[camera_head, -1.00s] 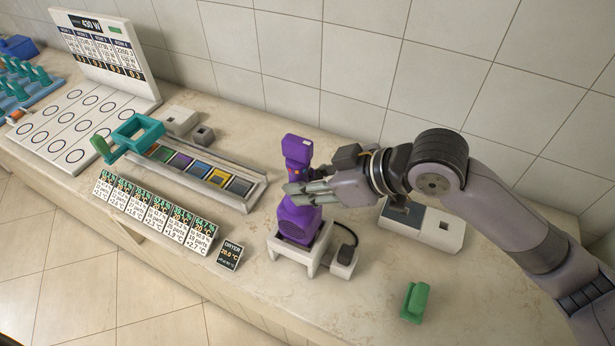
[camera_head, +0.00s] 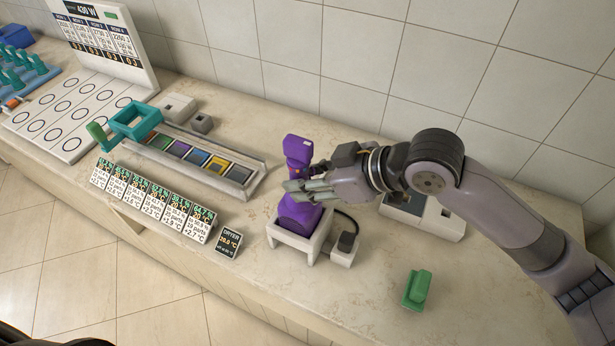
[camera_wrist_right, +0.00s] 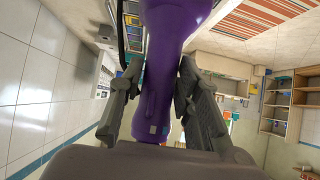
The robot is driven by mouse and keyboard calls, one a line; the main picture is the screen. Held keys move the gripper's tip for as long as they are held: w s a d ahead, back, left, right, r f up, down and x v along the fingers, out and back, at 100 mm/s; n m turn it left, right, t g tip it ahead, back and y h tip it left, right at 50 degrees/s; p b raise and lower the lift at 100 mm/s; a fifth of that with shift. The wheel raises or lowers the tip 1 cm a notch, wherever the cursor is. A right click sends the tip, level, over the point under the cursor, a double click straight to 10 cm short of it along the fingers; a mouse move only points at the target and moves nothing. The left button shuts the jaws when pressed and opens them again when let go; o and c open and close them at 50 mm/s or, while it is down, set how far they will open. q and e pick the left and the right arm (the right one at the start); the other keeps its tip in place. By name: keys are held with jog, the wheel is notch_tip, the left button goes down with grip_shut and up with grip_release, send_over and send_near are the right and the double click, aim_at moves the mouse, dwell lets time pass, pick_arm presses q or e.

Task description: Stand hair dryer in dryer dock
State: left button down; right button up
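The purple hair dryer (camera_head: 299,152) stands upright, its wide lower end (camera_head: 297,216) down in the white dryer dock (camera_head: 283,238). My right gripper (camera_head: 306,190) reaches in from the right with its fingers around the dryer's middle. In the right wrist view, the dryer (camera_wrist_right: 160,85) runs between the two fingers (camera_wrist_right: 160,80), which are closed close on both sides. The dryer's contact with the dock floor is hidden. My left gripper is not in view.
A dryer sign (camera_head: 228,242) stands left of the dock. A row of coloured slots (camera_head: 200,163) with a teal frame (camera_head: 134,121) is further left. A green block (camera_head: 417,290) lies front right.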

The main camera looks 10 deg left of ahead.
jog(key=o, duration=0.4)
jog(key=shift+f, duration=0.1)
jog(key=shift+c, duration=0.2)
jog(key=shift+f, duration=0.1)
jog(key=v, duration=1.2)
